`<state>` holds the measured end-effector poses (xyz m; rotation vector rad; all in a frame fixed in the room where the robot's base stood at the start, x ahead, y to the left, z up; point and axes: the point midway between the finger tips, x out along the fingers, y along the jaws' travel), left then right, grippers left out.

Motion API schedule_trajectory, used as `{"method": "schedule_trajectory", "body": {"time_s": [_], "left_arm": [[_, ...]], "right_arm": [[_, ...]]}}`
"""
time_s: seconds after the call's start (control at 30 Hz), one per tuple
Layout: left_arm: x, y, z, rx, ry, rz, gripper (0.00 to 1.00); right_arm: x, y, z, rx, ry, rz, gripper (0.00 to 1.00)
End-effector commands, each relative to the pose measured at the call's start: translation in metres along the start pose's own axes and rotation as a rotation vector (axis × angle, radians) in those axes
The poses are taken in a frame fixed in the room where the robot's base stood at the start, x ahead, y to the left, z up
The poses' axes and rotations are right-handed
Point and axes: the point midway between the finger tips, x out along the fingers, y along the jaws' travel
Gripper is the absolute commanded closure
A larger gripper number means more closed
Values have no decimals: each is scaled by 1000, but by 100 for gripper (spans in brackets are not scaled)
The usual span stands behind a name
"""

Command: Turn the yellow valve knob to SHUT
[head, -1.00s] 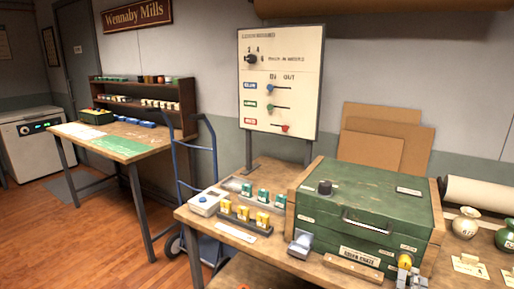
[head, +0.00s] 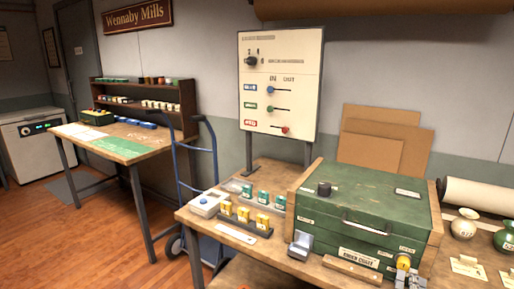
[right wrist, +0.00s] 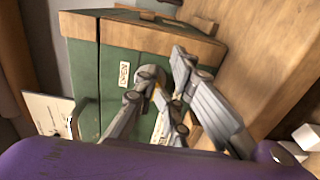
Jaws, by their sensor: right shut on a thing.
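The yellow valve knob (head: 404,262) is on the lower right of the front of a green chest (head: 371,207) in the head view. My right gripper (head: 403,272) is at the knob, shut on it from the front. In the right wrist view, the fingers of my right gripper (right wrist: 163,96) close around the knob, which they mostly hide. A small label reading OPEN (right wrist: 124,73) is on the green face beside the fingers. The knob's exact angle is hard to read. My left gripper is not in view.
A grey device (head: 301,245) stands on the workbench left of the chest's front. A wooden strip (head: 352,269) lies before the chest.

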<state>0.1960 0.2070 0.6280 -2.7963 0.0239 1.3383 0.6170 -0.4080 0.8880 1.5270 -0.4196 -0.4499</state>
Motion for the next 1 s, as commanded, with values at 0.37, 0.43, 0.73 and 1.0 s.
{"method": "schedule_trajectory", "body": {"time_s": [0.37,0.43,0.73,1.0], "left_arm": [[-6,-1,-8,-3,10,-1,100],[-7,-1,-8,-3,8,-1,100],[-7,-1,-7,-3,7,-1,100],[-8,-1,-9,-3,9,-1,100]], "right_arm": [[4,34,-10,10,18,39,100],[4,34,-10,9,17,39,100],[4,34,-9,9,16,39,100],[4,36,-6,9,15,39,100]]}}
